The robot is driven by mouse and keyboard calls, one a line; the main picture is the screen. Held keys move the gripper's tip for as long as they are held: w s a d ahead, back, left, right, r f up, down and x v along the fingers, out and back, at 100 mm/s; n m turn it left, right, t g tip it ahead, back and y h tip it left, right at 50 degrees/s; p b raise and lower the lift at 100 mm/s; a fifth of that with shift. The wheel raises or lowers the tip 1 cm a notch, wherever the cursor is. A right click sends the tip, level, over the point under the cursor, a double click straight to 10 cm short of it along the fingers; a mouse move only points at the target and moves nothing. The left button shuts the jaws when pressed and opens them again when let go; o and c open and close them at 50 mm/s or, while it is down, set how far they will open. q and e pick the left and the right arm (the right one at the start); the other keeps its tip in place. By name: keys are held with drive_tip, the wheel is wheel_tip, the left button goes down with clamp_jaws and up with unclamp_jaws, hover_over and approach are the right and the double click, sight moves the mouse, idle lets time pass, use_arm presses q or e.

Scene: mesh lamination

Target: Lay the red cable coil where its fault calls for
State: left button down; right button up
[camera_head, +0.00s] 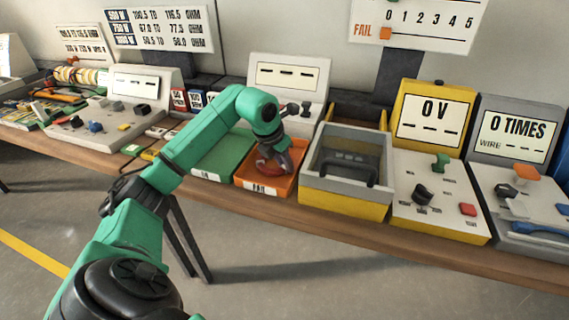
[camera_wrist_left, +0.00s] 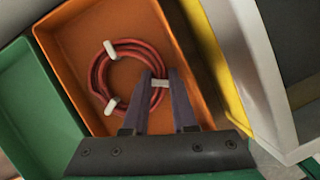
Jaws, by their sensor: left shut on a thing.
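The red cable coil (camera_wrist_left: 103,70) lies in or just above the orange tray (camera_wrist_left: 75,40) in the left wrist view; white ties bind it. My left gripper (camera_wrist_left: 160,82) is shut on the coil at one white tie, on the coil's right side. In the head view the left gripper (camera_head: 272,164) reaches down into the orange tray (camera_head: 266,186), whose front label appears to read FAIL. The coil is mostly hidden there by the gripper. Whether the coil touches the tray floor I cannot tell. My right gripper is not in view.
A green tray (camera_head: 222,155) stands left of the orange one. A grey and yellow box (camera_head: 345,195) with a dark handled thing inside stands to the right. Testers with dials, including a yellow 0 V one (camera_head: 435,125), line the bench. A sign (camera_head: 415,22) hangs above.

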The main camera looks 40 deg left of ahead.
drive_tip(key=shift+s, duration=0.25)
use_arm(q)
drive_tip(key=c, duration=1)
unclamp_jaws()
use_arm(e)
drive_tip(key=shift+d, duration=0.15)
use_arm(q)
drive_tip(key=v, duration=1.2)
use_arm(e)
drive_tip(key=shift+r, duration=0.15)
